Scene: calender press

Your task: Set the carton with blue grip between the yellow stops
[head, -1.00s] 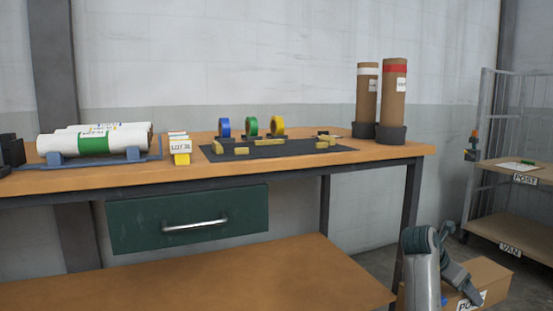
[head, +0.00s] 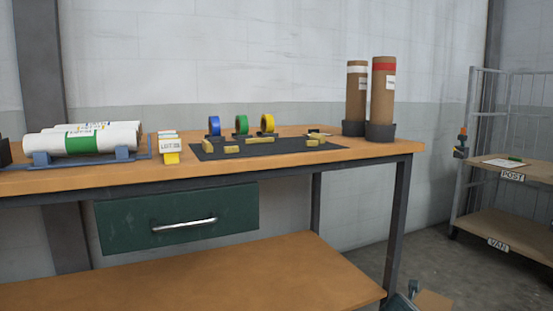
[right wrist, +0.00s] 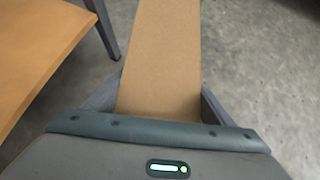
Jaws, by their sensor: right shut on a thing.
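A long plain brown carton (right wrist: 161,60) runs up the right wrist view between the two fingers of my right gripper (right wrist: 160,105), which is shut on it. No blue grip shows on the visible part of the carton. In the head view only a corner of the carton (head: 434,302) shows at the bottom edge, beside a bit of my right arm. The yellow stops (head: 260,140) are several low blocks on a dark mat (head: 210,153) on the workbench. The space between them looks empty. My left gripper is not in view.
On the workbench (head: 370,154) stand white rolls (head: 80,139) in a blue cradle, a lot label (head: 170,146), blue, green and yellow tape rolls (head: 241,125) and two brown tubes (head: 383,90). A shelf cart (head: 510,175) stands right. The floor between looks clear.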

